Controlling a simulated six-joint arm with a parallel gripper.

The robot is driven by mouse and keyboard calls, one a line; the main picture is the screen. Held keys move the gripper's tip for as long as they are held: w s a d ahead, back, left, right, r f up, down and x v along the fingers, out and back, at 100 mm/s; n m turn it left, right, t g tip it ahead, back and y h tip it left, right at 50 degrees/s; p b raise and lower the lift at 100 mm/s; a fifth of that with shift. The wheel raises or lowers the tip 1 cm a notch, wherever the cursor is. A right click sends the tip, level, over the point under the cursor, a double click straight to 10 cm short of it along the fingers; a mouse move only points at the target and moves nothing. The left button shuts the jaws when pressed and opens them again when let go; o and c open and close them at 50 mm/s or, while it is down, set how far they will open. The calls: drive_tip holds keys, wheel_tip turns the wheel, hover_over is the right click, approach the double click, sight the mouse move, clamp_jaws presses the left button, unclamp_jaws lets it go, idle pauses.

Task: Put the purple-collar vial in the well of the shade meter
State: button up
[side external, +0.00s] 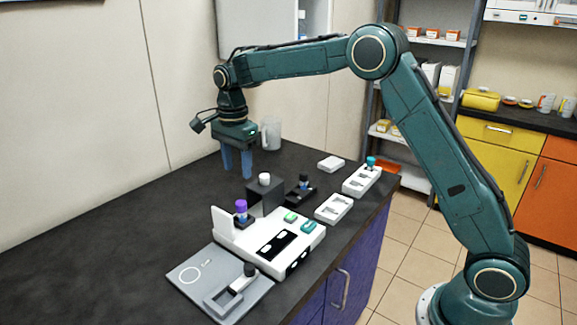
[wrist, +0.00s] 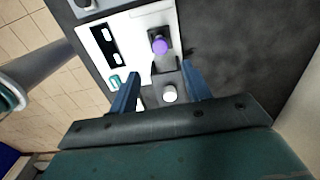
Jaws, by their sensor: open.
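The purple-collar vial (side external: 241,207) stands upright in a dark square seat at the back left of the white shade meter (side external: 265,253). In the wrist view the purple collar (wrist: 160,44) shows from above in that dark seat, beside the white body of the meter (wrist: 127,32). My gripper (side external: 237,173) is open and empty, raised above the bench behind the meter and apart from the vial. In the wrist view the fingers of my gripper (wrist: 159,76) are spread, with the vial beyond their tips.
A dark grey block with a white cap (side external: 264,178) stands behind the meter. A black holder with a dark vial (side external: 301,190), white trays (side external: 332,209) and a clear beaker (side external: 271,135) are nearby. A grey plate (side external: 196,268) lies in front. The bench at left is clear.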

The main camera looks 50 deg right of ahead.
drive_tip(key=shift+r, duration=0.1)
drive_tip(key=s+d+r+n+t, duration=0.1)
drive_tip(key=s+r+n, duration=0.4)
drive_tip(key=s, duration=0.4)
drive_tip(key=s+r+n+t, duration=0.2)
drive_tip(key=s+r+n, duration=0.2)
drive_tip(key=s+r, duration=0.4)
drive_tip(key=s+f+n+t, duration=0.1)
drive_tip(key=s+n, duration=0.3)
drive_tip(key=s, duration=0.5)
drive_tip(key=s+f+n+t, duration=0.1)
drive_tip(key=s+f+n, duration=0.3)
drive_tip(key=s, duration=0.6)
drive_tip(key=shift+s+d+f+n+t, duration=0.25)
drive_tip(key=shift+n+t, duration=0.05)
drive_tip(key=shift+n, duration=0.2)
drive_tip(key=shift+c, duration=0.2)
